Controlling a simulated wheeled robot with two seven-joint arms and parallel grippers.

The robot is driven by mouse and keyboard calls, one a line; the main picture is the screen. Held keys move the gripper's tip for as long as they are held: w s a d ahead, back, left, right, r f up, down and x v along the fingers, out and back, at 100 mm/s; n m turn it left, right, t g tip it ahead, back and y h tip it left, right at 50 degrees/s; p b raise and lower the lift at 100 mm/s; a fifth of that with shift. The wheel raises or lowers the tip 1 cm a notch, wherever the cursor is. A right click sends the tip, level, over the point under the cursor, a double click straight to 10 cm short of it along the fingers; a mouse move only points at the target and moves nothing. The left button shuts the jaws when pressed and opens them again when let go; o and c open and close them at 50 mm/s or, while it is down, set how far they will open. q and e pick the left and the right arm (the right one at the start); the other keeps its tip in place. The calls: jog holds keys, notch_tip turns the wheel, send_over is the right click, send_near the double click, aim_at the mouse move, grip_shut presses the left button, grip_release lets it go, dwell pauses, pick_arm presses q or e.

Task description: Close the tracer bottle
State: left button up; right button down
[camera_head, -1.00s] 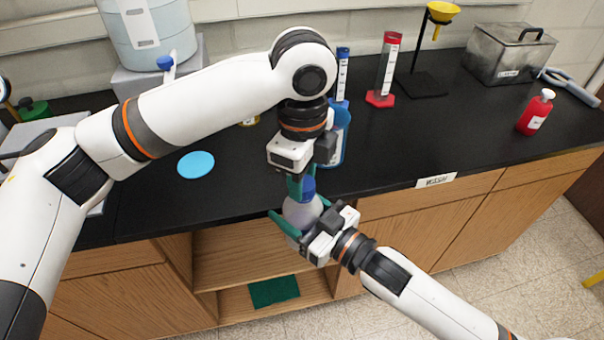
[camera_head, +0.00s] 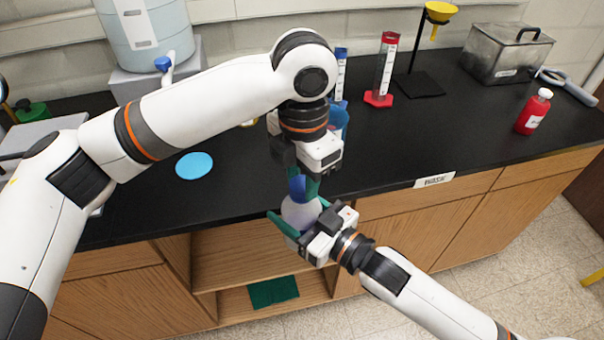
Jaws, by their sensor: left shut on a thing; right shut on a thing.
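The tracer bottle (camera_head: 299,215) is a pale, translucent bottle with a blue cap (camera_head: 298,187) on its top. It is held in front of the bench's front edge, above the open shelf. My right gripper (camera_head: 292,227) is shut around the bottle's body from the lower right, with green fingers on its sides. My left gripper (camera_head: 306,186) comes from above and is shut on the blue cap. Its fingers hide part of the cap, so I cannot tell how far the cap is seated.
A blue disc (camera_head: 194,165) lies on the black bench top. A blue container (camera_head: 339,122) stands partly hidden behind my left gripper. A red cylinder (camera_head: 383,70), a funnel stand (camera_head: 420,82), a metal box (camera_head: 507,53) and a red bottle (camera_head: 534,111) stand to the right. A green mat (camera_head: 273,291) lies on the shelf below.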

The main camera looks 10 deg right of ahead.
pick_arm(q)
jog(key=m, duration=0.3)
jog(key=o, duration=1)
jog(key=shift+c, duration=0.2)
jog(key=shift+r, duration=0.1)
jog(key=shift+r, duration=2.2)
jog(key=shift+c, duration=0.4)
